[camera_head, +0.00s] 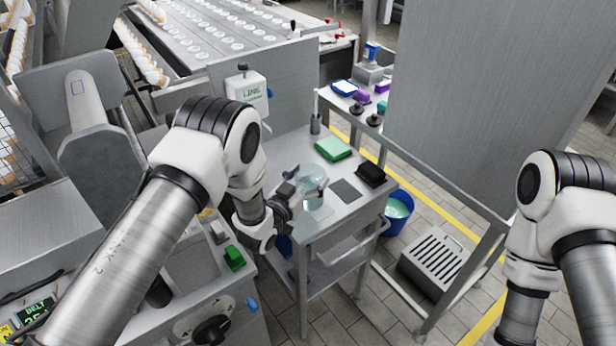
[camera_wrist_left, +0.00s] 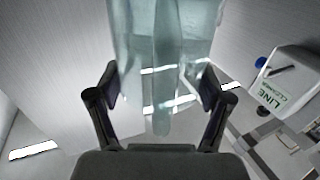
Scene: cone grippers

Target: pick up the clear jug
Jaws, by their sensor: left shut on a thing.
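The clear jug (camera_head: 313,183) is over the steel table (camera_head: 338,212) in the head view, in front of my left gripper (camera_head: 300,194). In the left wrist view the jug (camera_wrist_left: 165,40) fills the upper middle, see-through and pale green. Its narrow vertical part lies between the two fingers of my left gripper (camera_wrist_left: 163,95), which is shut on the jug. I cannot tell whether the jug's base touches the table. My right arm shows at the right edge of the head view, but its gripper is out of frame.
A green pad (camera_head: 333,149), a dark flat pad (camera_head: 345,191) and a black block (camera_head: 371,175) lie on the table. A white cleaner dispenser (camera_head: 247,92) hangs behind; it also shows in the left wrist view (camera_wrist_left: 285,85). A blue bucket (camera_head: 398,212) stands on the floor to the right.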

